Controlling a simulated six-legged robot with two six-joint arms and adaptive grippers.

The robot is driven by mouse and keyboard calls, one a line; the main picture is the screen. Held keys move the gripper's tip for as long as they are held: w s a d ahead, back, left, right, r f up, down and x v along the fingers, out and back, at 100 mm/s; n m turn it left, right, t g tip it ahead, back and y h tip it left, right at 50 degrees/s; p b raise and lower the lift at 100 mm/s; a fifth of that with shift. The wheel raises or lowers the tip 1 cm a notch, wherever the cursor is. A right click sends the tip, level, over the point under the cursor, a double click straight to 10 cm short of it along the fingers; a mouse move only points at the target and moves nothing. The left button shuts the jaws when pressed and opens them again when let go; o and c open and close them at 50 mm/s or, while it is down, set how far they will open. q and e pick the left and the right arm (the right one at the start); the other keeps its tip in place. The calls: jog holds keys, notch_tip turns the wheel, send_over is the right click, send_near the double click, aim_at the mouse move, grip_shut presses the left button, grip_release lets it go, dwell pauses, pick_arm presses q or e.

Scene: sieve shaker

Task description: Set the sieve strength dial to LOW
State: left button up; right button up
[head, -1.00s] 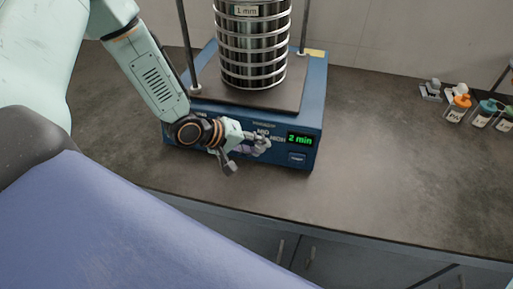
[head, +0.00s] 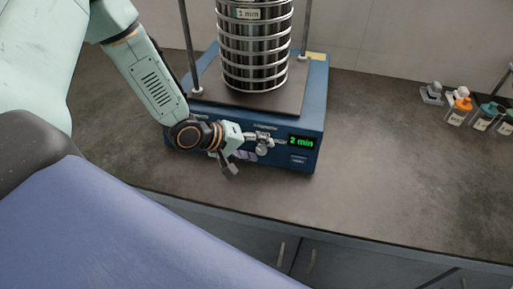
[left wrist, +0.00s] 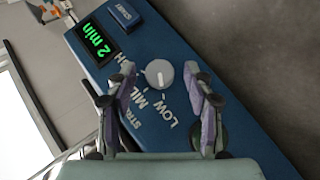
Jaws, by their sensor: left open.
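The sieve shaker (head: 317,100) has a blue base with a control panel on its front. Its strength dial (left wrist: 159,73) is a round grey knob in the left wrist view, with the words LOW (left wrist: 161,110) and MID (left wrist: 140,99) beside it and HIGH partly hidden by a finger. A mark on the knob points down the picture, roughly toward LOW; its exact setting is hard to tell. My left gripper (head: 259,143) is at the panel, open, one finger on each side of the dial with gaps visible. In the head view the gripper hides the dial. My right gripper is not in view.
A green display (head: 301,142) reads 2 min, with a START button (head: 298,159) below it. A metal sieve stack (head: 254,50) stands on the shaker between two rods.

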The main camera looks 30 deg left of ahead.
pick_arm(q)
jog(key=shift+w, duration=0.15)
jog(key=shift+r+m+y+p, duration=0.3)
jog(key=shift+m+p, duration=0.1)
jog(key=shift+p, duration=0.3)
jog(key=shift+d+m+g+y+p, duration=0.2)
jog(key=shift+m+g+y+p, duration=0.55)
jog(key=shift+p, duration=0.4)
jog(key=shift+r+m+g+y+p, duration=0.1)
jog(key=shift+m+g+y+p, duration=0.45)
jog(key=shift+m+y+p, duration=0.5)
jog(key=shift+w+d+y+p, duration=0.15)
jog(key=shift+y+p, duration=0.25)
jog(key=shift+p, duration=0.55)
jog(key=shift+d+m+g+y+p, duration=0.1)
jog(key=shift+m+g+y+p, duration=0.2)
jog(key=shift+m+y+p, duration=0.4)
jog(key=shift+d+y+p, duration=0.1)
jog(key=shift+y+p, duration=0.3)
jog(key=shift+p, duration=0.25)
jog(key=shift+d+m+g+y+p, duration=0.1)
jog(key=shift+m+g+y+p, duration=0.2)
jog(key=shift+m+y+p, duration=0.15)
